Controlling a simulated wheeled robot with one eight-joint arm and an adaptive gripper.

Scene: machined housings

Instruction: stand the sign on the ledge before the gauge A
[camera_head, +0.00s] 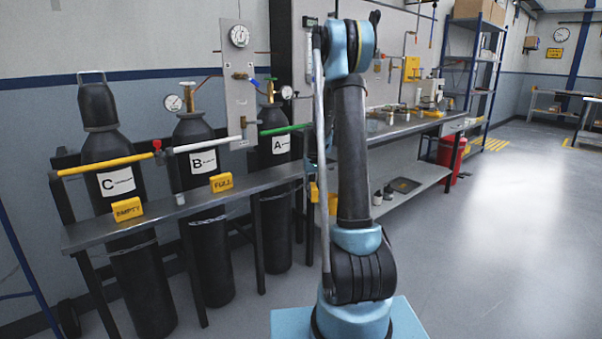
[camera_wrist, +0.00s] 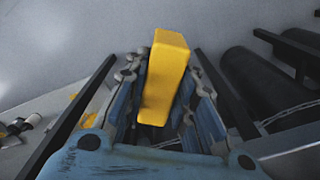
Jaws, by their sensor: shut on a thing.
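A yellow block-like sign (camera_wrist: 165,75) stands between the two fingers of my gripper (camera_wrist: 164,88) in the wrist view. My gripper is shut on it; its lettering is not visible. In the head view my arm hides the gripper. A yellow patch (camera_head: 332,203) shows beside my arm there, but I cannot tell if it is the held sign. The grey ledge (camera_head: 262,182) runs before the cylinders. Gauge A (camera_head: 287,92) is the small round dial on the cylinder labelled A (camera_head: 277,170), left of my arm. The ledge before it looks bare.
The yellow EMPTY sign (camera_head: 127,210) stands on the ledge before cylinder C (camera_head: 112,155). The yellow FULL sign (camera_head: 222,183) stands before cylinder B (camera_head: 200,150). Yellow, white and green bars cross above the ledge. A workbench (camera_head: 400,128) is behind my arm; open floor lies right.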

